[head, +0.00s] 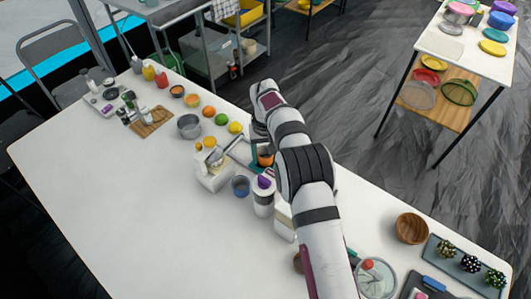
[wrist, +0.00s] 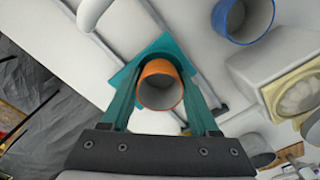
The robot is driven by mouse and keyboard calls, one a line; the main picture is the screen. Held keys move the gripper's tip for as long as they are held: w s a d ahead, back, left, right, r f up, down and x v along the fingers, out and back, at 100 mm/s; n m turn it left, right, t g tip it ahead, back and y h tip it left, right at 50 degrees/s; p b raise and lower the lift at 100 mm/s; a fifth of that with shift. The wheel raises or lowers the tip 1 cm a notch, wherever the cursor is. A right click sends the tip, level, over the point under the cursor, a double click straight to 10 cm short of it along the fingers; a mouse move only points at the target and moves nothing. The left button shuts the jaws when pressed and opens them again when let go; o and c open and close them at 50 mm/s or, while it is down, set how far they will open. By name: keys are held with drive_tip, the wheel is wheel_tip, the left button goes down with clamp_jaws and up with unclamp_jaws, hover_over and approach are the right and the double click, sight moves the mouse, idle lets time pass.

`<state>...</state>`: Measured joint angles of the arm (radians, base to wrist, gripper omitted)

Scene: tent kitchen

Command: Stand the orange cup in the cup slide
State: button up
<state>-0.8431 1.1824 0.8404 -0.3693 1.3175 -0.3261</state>
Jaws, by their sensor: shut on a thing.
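The orange cup (head: 265,159) shows in the head view beside the end of my arm. In the wrist view, the orange cup (wrist: 159,84) sits between the teal fingers of my gripper (wrist: 160,90), its open mouth facing the camera. My gripper is shut on it. Beyond the cup are a teal plate (wrist: 150,48) and pale grey rails, which look like the cup slide; in the head view the slide (head: 240,150) is partly hidden by my arm. I cannot tell whether the cup's base touches it.
A blue cup (head: 240,186) stands near the slide and shows in the wrist view (wrist: 243,18).

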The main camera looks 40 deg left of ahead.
drive_tip(key=o, duration=0.7)
wheel_tip(320, 180, up, 11)
idle(0.4)
